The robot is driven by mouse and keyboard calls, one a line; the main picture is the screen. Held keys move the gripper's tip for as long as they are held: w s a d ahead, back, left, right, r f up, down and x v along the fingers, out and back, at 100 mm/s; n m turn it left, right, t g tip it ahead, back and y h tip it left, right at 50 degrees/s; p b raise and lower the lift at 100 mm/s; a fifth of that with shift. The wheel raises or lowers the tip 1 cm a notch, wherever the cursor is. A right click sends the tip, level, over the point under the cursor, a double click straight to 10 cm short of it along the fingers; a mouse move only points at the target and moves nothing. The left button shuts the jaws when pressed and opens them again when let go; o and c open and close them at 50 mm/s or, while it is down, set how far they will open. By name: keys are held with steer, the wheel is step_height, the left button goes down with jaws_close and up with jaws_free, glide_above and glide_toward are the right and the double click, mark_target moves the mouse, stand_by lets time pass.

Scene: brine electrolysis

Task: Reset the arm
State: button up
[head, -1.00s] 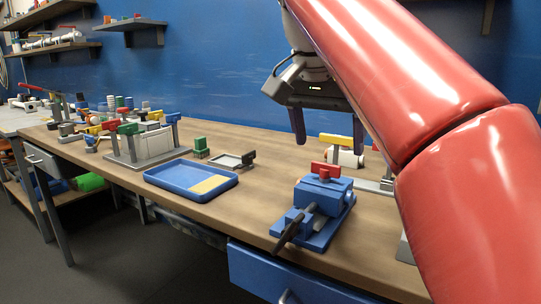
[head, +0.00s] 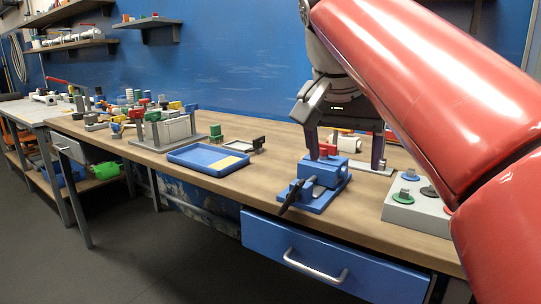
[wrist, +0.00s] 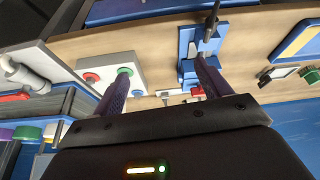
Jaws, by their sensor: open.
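My red arm reaches in from the right in the head view. My gripper (head: 345,150) is open, its two fingers pointing down with a gap between them. In the head view it overlaps the blue vise (head: 321,180) with a red block (head: 327,149) at its top; I cannot tell whether they touch. In the wrist view the fingers of my gripper (wrist: 160,85) are spread apart with nothing held between them. The blue vise (wrist: 190,45) lies beyond the right finger there.
A blue tray (head: 195,161) and an electrolysis-like cell rig (head: 167,131) stand left on the wooden bench (head: 238,186). A grey button box (head: 408,212) stands right of the vise. A blue drawer (head: 322,262) is below the bench edge. Shelves hang on the blue wall.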

steer(key=s+d+f+n, duration=0.1)
steer(key=s+f, duration=0.3)
steer(key=f, duration=0.5)
steer(key=s+d+f+n+t+y, duration=0.1)
steer(key=s+f, duration=0.4)
steer(key=f, duration=0.5)
steer(key=s+d+f+n+y, duration=0.1)
steer(key=s+d+f+n, duration=0.1)
steer(key=f, duration=0.7)
steer(key=s+n, duration=0.1)
steer(key=s, duration=0.1)
steer(key=shift+s+d+f+t, duration=0.15)
steer(key=shift+s+f+t, duration=0.15)
steer(key=shift+f, duration=0.05)
